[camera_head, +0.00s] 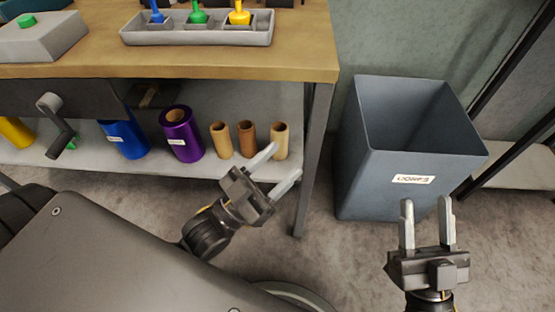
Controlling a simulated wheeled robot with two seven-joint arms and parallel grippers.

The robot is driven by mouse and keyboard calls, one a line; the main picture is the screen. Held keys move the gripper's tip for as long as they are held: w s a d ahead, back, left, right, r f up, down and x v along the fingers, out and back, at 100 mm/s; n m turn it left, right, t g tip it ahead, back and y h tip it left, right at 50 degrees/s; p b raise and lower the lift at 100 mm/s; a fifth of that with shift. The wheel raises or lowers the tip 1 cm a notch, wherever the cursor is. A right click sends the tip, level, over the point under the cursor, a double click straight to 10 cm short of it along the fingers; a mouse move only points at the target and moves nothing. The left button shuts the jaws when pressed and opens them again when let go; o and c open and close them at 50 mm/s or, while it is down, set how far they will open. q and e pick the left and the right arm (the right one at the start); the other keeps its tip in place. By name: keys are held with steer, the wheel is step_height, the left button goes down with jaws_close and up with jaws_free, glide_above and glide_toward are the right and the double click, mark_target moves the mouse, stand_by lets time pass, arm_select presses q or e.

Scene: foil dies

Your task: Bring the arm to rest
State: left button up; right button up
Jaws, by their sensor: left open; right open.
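My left gripper (276,168) is open and empty. It is in front of the workbench's lower shelf, and its fingers point up and right towards the shelf's right end. One fingertip overlaps the rightmost cardboard tube (281,141) in the picture; I cannot tell whether they touch. My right gripper (427,217) is open and empty at the lower right, with its fingers pointing up. It is in front of the grey bin (370,185), in the picture just below the bin's label.
The wooden workbench (290,62) carries a grey tray (195,38) with blue, green and yellow dies. Blue (124,138) and purple (182,135) foil rolls stand on the lower shelf (85,160). A crank handle (55,122) juts from the bench front. The bench leg (312,150) stands near my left gripper.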

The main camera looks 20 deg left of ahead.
arm_select(q)
steer(key=r, duration=0.1)
steer(key=s+r+t, duration=0.1)
steer(key=d+r+t, duration=0.1)
steer(key=shift+s+r, duration=0.2)
steer(key=shift+s, duration=0.15)
